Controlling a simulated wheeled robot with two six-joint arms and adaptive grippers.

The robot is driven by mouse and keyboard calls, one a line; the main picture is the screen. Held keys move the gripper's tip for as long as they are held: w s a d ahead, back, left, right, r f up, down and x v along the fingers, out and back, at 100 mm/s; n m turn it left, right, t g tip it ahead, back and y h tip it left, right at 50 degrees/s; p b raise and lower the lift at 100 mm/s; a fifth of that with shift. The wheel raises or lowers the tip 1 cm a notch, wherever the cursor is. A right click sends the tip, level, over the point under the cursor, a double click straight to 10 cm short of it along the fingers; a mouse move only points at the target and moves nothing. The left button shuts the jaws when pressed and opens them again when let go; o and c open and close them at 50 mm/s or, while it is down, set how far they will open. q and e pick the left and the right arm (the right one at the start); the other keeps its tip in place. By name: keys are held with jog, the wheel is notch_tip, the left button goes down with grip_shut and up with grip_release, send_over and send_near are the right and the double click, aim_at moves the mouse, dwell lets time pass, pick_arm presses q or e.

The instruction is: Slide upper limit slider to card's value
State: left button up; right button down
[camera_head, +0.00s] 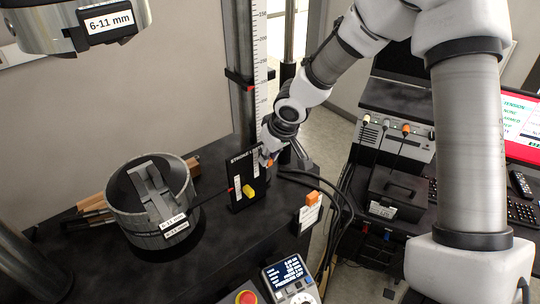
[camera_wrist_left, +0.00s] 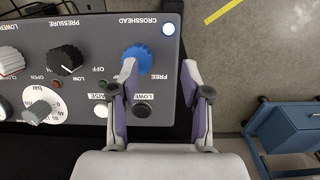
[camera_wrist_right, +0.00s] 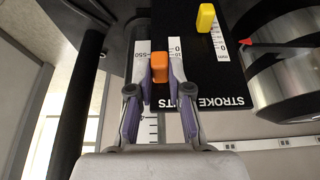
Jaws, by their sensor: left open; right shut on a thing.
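The black stroke limits panel (camera_head: 240,199) stands on the dark bench beside the ruled column. It carries a yellow slider (camera_head: 249,190) and an orange slider (camera_wrist_right: 160,66), each beside a white scale. In the right wrist view my right gripper (camera_wrist_right: 161,72) is shut on the orange slider, near the scale's 0 mark. In the head view it reaches the panel's upper right. A small white card (camera_head: 309,217) with an orange top stands on the bench to the right; its writing is too small to read. My left gripper (camera_wrist_left: 165,85) is open and empty over the right edge of the control panel (camera_wrist_left: 92,85).
A metal lower grip (camera_head: 150,205) labelled 6-11 mm stands left of the stroke panel, with an upper grip (camera_head: 85,25) above. A blue crosshead knob (camera_wrist_left: 136,58) lies close to my left fingers.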

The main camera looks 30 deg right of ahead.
pick_arm(q)
jog(key=shift+f+b, duration=0.75)
jog(key=shift+f, duration=0.1)
pick_arm(e)
jog(key=shift+w+f, duration=0.1)
jog(key=shift+f, duration=0.25)
dwell(0.4)
jog(key=c, duration=1)
grip_release()
pick_arm(q)
jog(key=shift+w+d, duration=0.1)
pick_arm(e)
jog(key=shift+w+d+f, duration=0.1)
jog(key=shift+w+f, duration=0.05)
jog(key=shift+f, duration=0.05)
